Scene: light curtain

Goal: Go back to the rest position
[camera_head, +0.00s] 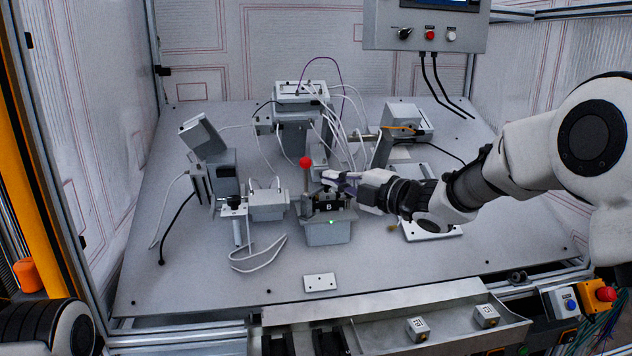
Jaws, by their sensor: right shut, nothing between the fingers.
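My right gripper (328,180) reaches in from the right, low over the middle of the grey table (200,275). It is shut and empty. Its fingertips are at the upper right of a small grey fixture (328,232) with a dark top and a green light. I cannot tell whether they touch it. A lever with a red ball knob (306,161) stands upright just left of the fingertips. Only a dark and white part of my left arm shows in the bottom left corner; the left gripper is out of view.
A control panel (425,25) hangs at the back right. Grey devices with loose cables stand behind and left of the fixture. A metal tray (390,325) along the front edge holds two small marked blocks (417,328) (486,315). Front table areas are mostly clear.

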